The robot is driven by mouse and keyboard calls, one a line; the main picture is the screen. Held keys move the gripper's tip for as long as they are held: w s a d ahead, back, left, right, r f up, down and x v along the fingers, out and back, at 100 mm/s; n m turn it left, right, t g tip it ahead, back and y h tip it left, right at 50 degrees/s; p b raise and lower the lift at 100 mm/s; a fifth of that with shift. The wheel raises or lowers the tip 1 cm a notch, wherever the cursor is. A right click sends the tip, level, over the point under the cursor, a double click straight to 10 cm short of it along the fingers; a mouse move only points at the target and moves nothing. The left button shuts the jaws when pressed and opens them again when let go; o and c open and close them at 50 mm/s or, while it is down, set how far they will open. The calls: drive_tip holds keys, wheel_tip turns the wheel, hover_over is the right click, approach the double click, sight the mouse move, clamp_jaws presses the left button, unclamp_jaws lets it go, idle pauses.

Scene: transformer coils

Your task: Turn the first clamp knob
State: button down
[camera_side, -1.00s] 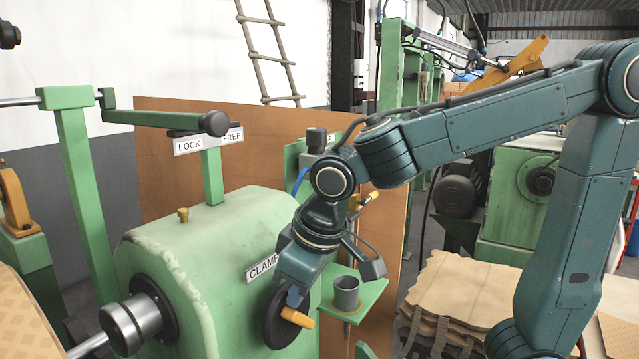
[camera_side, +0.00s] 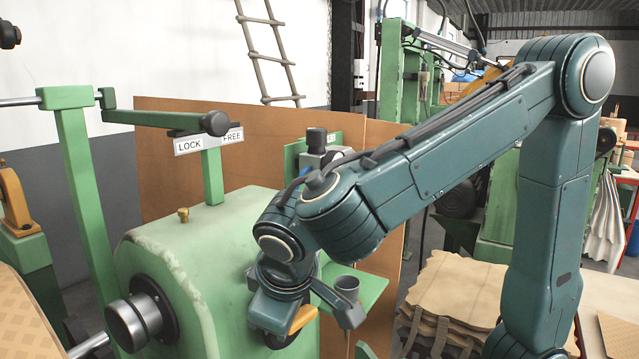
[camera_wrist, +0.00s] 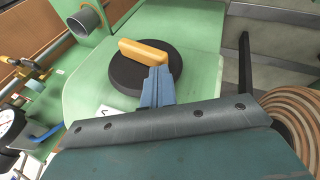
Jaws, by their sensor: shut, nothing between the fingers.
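The clamp knob is a black disc (camera_wrist: 140,78) with an orange handle bar (camera_wrist: 143,52) across it, on the front of the green housing (camera_wrist: 197,70). In the side view the handle (camera_side: 302,319) slants up to the right, and the disc (camera_side: 279,340) is mostly hidden behind my gripper. In the wrist view the blue fingers of my gripper (camera_wrist: 158,74) are shut with nothing between them. Their tips lie against or just beside the handle's right part, over the disc; I cannot tell whether they touch. In the side view the fingertips are hidden.
A LOCK/FREE lever (camera_side: 160,118) is above the housing, and a metal shaft hub (camera_side: 135,322) sticks out at the left.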

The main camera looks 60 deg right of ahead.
sight(278, 348)
drive_tip(key=f, duration=0.1)
drive_tip(key=a+f, duration=0.1)
drive_tip(key=f, duration=0.1)
drive_tip(key=a+f, duration=0.1)
drive_tip(key=f, duration=0.1)
drive_tip(key=shift+f+h, duration=0.25)
drive_tip(key=shift+h, duration=0.25)
idle(1.6)
